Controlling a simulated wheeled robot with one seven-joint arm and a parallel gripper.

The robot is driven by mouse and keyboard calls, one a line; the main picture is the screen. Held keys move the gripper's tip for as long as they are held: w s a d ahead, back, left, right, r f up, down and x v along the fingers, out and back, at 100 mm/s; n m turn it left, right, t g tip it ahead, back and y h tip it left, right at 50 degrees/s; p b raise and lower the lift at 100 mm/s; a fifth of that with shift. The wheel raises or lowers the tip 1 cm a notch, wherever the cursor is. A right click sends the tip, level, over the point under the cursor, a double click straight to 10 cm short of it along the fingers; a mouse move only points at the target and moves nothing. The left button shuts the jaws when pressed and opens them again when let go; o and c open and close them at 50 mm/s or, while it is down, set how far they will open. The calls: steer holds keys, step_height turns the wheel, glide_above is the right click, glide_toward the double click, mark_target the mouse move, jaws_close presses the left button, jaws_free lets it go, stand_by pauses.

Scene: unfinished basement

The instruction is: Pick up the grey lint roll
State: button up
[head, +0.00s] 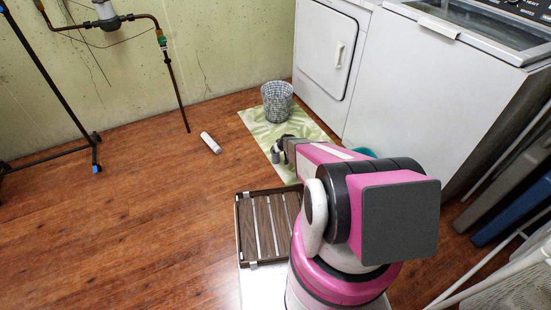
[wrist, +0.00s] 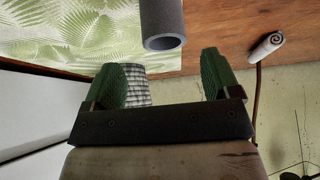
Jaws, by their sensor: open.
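The grey lint roll (wrist: 162,25) is a hollow grey tube at the top centre of the wrist view, its open end facing the camera. It lies beyond the fingertips, between their lines, with a gap to them. My gripper (wrist: 164,75) is open and empty, with its two green fingers apart. In the head view a small grey shape (head: 276,156), apparently the roll, shows on the leafy mat beside my gripper (head: 286,145), which is partly hidden by my own arm.
A white roll (head: 211,143) lies on the wood floor to the left. A woven basket (head: 277,102) stands on the green leafy mat (head: 254,122) near the white machines (head: 405,100). A slatted wooden rack (head: 246,228) is by my base.

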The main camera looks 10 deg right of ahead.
mark_target(276, 157)
steer(key=x, duration=0.7)
steer(key=shift+s+a, duration=0.1)
steer(key=shift+s, duration=0.15)
steer(key=c, duration=1)
